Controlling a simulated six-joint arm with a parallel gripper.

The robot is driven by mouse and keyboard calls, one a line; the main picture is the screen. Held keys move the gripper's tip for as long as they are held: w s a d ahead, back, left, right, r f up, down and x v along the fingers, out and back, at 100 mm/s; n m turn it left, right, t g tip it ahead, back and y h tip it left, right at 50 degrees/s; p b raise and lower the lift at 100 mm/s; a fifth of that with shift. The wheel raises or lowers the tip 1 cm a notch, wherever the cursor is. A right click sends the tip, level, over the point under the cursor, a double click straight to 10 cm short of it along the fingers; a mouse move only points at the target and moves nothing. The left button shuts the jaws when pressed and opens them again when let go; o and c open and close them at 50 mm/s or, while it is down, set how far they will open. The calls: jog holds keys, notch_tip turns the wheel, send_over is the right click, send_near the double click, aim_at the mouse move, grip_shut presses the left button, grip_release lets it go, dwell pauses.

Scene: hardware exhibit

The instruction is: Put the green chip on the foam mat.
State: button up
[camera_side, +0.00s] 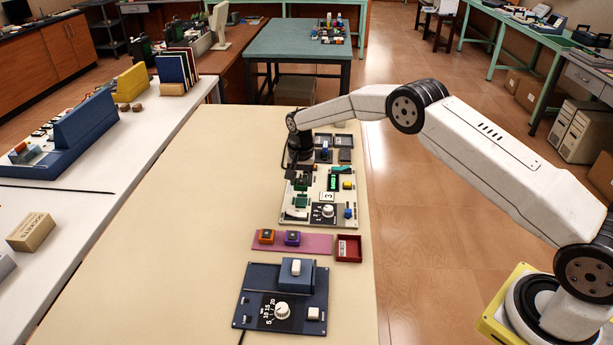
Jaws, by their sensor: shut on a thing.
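My gripper (299,180) points down over the left part of a cream circuit board (284,210). It is shut on the green chip (301,187), which shows small and dark between the fingers. A green square (302,201) lies on the board just below the chip; I cannot tell whether they touch. The pink foam mat (317,244) lies flat on the table, nearer the camera than the board. An orange chip (266,236) and a purple chip (292,238) sit on its left and middle parts. Its right part is bare.
A red tray (349,237) stands beside the mat's right end. A blue panel (255,283) with a white dial and rocker lies in front. The board carries a dial (327,211), a green upright block (334,181) and other parts. Dark trays (345,141) stand behind. The table's left side is clear.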

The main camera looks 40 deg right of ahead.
jog(key=m, duration=0.2)
send_near(319, 243)
jog(key=w, duration=0.1)
jog(key=shift+s+r, duration=0.45)
jog(key=shift+f, duration=0.15)
jog(key=shift+f, duration=2.95)
jog(key=shift+f, duration=0.65)
dwell(0.4)
jog(key=o, duration=1.1)
jog(key=shift+o, duration=0.5)
jog(key=shift+r, duration=0.15)
